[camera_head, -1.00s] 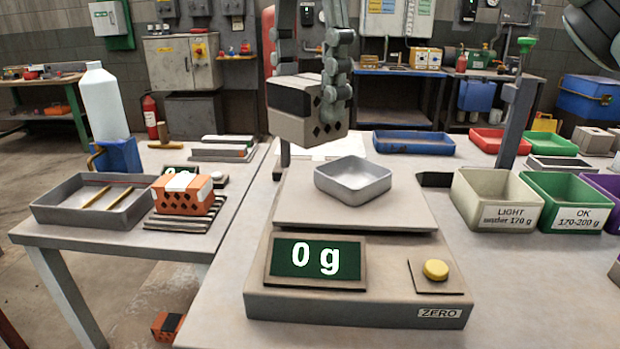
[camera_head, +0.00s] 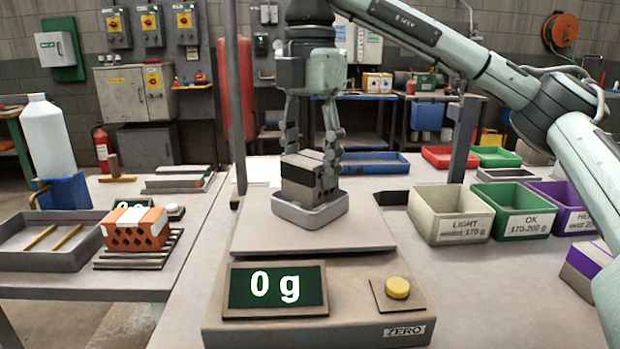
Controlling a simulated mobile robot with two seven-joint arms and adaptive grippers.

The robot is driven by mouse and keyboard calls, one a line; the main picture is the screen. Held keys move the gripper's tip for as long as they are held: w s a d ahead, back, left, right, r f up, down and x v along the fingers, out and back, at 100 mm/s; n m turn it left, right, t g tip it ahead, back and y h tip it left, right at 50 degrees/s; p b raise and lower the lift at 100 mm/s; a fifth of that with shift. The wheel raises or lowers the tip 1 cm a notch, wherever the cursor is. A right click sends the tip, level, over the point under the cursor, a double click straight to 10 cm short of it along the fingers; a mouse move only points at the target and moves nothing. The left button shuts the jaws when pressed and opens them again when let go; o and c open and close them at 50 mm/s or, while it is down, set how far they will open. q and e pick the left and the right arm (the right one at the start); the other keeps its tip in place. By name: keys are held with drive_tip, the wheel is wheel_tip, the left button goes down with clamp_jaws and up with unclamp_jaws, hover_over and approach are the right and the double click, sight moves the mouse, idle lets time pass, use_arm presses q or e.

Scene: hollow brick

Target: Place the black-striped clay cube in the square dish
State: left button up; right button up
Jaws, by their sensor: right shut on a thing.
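The black-striped clay cube (camera_head: 300,178) is grey with a dark band on its top and dark diamond holes in one side. My right gripper (camera_head: 312,160) points down and is shut on the cube, with a finger on each side. The cube is low in the square dish (camera_head: 312,215), a grey dish on the scale plate (camera_head: 365,236). The dish's front wall hides the cube's base, so I cannot tell whether it touches the floor of the dish. The scale display (camera_head: 275,289) reads 0 g. My left gripper is not in view.
An orange brick with a white stripe (camera_head: 136,230) sits on a slatted rack at left, beside a grey tray (camera_head: 45,262). Cream LIGHT (camera_head: 450,213) and green OK (camera_head: 513,210) bins stand at right. A purple-striped brick (camera_head: 592,266) is at the right edge.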

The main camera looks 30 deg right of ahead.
sight(310, 157)
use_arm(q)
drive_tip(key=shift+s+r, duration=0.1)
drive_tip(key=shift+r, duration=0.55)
use_arm(e)
drive_tip(key=shift+f, duration=0.9)
drive_tip(key=shift+f, duration=0.1)
drive_tip(key=shift+f, duration=0.1)
drive_tip(key=o, duration=1.3)
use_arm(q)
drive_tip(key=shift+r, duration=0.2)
use_arm(e)
drive_tip(key=shift+o, duration=0.2)
drive_tip(key=shift+r, duration=0.4)
wheel_tip(310, 157, up, 11)
drive_tip(key=p, duration=0.3)
drive_tip(key=shift+f+p, duration=0.1)
drive_tip(key=shift+p, duration=0.25)
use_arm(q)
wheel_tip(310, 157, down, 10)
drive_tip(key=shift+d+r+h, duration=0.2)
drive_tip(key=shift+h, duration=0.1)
use_arm(e)
drive_tip(key=shift+r, duration=0.4)
